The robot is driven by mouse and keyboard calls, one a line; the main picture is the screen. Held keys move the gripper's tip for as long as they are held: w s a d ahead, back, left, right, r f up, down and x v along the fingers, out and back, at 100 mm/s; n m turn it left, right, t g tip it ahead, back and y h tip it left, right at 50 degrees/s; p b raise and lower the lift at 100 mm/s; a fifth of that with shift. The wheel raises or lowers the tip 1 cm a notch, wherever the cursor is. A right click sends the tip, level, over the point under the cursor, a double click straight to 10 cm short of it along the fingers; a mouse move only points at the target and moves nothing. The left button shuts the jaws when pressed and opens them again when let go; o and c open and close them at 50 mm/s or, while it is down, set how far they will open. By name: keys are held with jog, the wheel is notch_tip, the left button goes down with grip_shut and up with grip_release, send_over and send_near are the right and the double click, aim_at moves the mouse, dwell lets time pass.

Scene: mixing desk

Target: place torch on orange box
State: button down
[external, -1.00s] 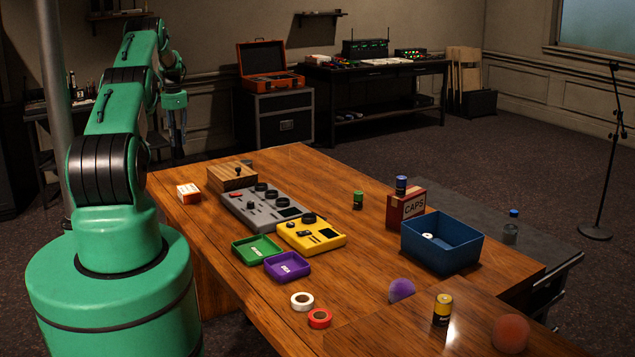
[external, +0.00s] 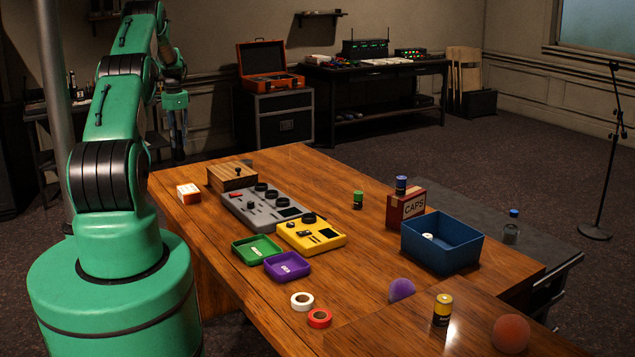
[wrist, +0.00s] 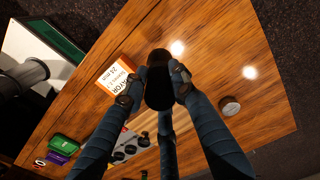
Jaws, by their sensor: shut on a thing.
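The torch (wrist: 158,78) is a dark, rounded piece in the wrist view, gripped between the fingertips of my gripper (wrist: 154,88). Its far end is hidden. The orange box (wrist: 114,80), orange and white with printed text, lies on the wooden table just left of the torch in the wrist view. In the external view the orange box (external: 188,193) is at the table's left edge. My gripper (external: 179,148) is above and behind it there, apart from it; the torch is hard to make out in that view.
A wooden block (external: 232,177) stands right of the orange box. Past it are a grey mixer (external: 262,210), a yellow device (external: 312,235), a green tray (external: 257,249) and a purple tray (external: 287,266). A blue bin (external: 440,243) is farther right. The table's middle has bare wood.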

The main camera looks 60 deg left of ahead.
jog(key=s+d+b, duration=0.2)
jog(key=s+d, duration=0.3)
jog(key=d, duration=0.9)
jog(key=s+d+f+b, duration=0.1)
jog(key=s+d+b, duration=0.2)
jog(key=d, duration=1)
jog(key=shift+s+d+f, duration=0.25)
jog(key=shift+s+d, duration=0.15)
jog(key=shift+s, duration=0.5)
jog(key=shift+a, duration=0.1)
jog(key=w+a, duration=0.4)
jog(key=a, duration=0.3)
jog(key=w+a+f+b, duration=0.1)
jog(key=w+a, duration=0.2)
jog(key=a, duration=0.3)
jog(key=shift+w+a+f, duration=0.25)
jog(key=shift+w+a, duration=0.15)
jog(key=shift+f+b, duration=0.45)
jog(key=shift+f, duration=1.3)
jog(key=shift+f, duration=0.15)
